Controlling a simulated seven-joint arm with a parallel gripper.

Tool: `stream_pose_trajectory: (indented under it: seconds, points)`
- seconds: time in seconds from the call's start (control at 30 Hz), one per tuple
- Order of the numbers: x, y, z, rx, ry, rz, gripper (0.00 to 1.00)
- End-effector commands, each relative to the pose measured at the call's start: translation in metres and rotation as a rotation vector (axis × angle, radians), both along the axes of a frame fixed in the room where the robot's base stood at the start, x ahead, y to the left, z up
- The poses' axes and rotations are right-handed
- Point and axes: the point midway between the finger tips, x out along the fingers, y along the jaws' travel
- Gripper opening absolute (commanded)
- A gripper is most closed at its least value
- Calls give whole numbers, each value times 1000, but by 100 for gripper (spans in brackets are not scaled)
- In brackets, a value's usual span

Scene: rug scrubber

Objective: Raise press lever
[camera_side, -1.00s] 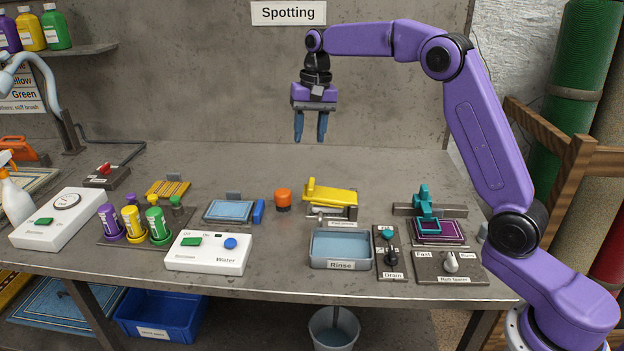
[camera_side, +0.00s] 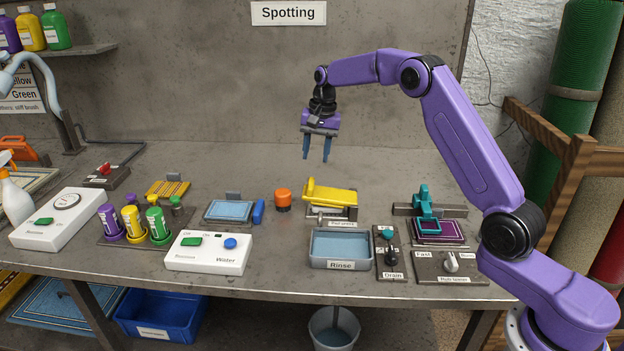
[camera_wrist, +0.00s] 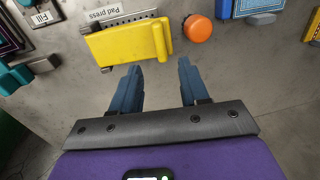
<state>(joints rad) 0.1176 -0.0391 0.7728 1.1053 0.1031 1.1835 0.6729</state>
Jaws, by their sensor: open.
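The pad press (camera_side: 331,197) stands on the bench right of centre, with its yellow lever plate lying about level over a grey perforated base. In the wrist view the yellow lever (camera_wrist: 130,40) lies just beyond the fingertips, with the "Pad press" label behind it. My gripper (camera_side: 316,158) hangs in the air above and behind the press, fingers pointing down, open and empty. In the wrist view the two blue fingers of my gripper (camera_wrist: 159,65) are apart with bare bench between them. The fingers do not touch the lever.
An orange knob (camera_side: 283,198) stands just left of the press. The rinse tray (camera_side: 341,264) lies in front of it. A teal clamp (camera_side: 424,200) over a purple mat stands to the right. The bench behind the press is clear.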

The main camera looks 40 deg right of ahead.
Motion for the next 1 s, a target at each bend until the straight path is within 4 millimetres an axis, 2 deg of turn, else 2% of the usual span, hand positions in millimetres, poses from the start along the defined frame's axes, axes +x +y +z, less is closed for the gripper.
stream_pose_trajectory:
  seconds: [0.03, 0.2, 0.4, 0.6, 0.9, 0.93, 1.0]
  points:
    - [0, 1, -11, 1, 5, 1, 45]
    - [3, 4, -42, 1, 5, 1, 45]
    - [6, 6, -71, 0, 3, 0, 45]
    - [7, 8, -86, 0, 1, 1, 45]
    - [8, 8, -87, 0, 0, 1, 45]
    - [8, 8, -87, 0, 0, 1, 41]
    - [8, 8, -87, 0, 0, 1, 19]
